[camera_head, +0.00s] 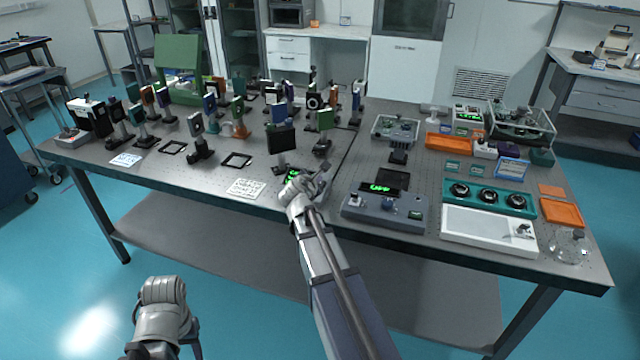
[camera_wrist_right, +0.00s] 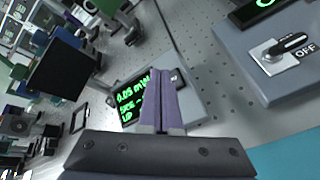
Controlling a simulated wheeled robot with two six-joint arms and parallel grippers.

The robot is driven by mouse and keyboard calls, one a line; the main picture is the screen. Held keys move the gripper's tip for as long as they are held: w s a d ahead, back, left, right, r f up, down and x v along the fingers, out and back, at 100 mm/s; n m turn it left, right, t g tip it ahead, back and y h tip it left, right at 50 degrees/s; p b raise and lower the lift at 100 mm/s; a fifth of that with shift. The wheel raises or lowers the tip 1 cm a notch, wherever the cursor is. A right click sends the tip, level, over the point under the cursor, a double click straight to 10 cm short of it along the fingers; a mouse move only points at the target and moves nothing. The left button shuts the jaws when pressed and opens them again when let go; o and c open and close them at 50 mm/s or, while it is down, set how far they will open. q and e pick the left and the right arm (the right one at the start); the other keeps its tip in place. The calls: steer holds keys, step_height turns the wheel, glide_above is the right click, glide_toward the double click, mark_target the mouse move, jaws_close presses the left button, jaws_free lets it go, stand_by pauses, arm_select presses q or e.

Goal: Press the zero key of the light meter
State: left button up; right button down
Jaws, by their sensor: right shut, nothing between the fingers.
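The light meter is a small grey box with a lit green readout (camera_wrist_right: 135,97) in the right wrist view, reading about 0.05 mW. In the head view its green display (camera_head: 292,175) shows at the table's front edge, partly behind my right gripper. My right gripper (camera_wrist_right: 165,78) is shut and empty, its purple fingers over the meter's face just right of the readout. A small dark key (camera_wrist_right: 179,77) shows close beside the fingertips; I cannot read its label or tell whether the fingers touch the meter. My left arm is low at bottom left; its fingers are not visible.
A grey-blue control box (camera_head: 385,212) with a knob stands right of the gripper. A printed white card (camera_head: 246,188) lies to the left. Several mounted optics stand behind, including a dark square plate (camera_head: 281,139) close behind the meter.

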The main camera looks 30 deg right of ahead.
stand_by(0.4)
steer(key=shift+w+d+f+b, duration=0.1)
steer(key=shift+f+b, duration=0.3)
steer(key=shift+w+d+f+b, duration=0.1)
steer(key=shift+f+b, duration=0.3)
stand_by(0.6)
steer(key=shift+r, duration=0.1)
steer(key=shift+s+a+r+p, duration=0.2)
steer(key=shift+r+p, duration=0.5)
steer(key=shift+p, duration=0.1)
steer(key=shift+r, duration=0.1)
steer(key=r+p, duration=0.1)
steer(key=a+r+p, duration=0.1)
steer(key=r+p, duration=0.1)
steer(key=s+r+p, duration=0.1)
steer(key=shift+a+r+p, duration=0.15)
steer(key=shift+r+p, duration=0.15)
steer(key=shift+p, duration=0.05)
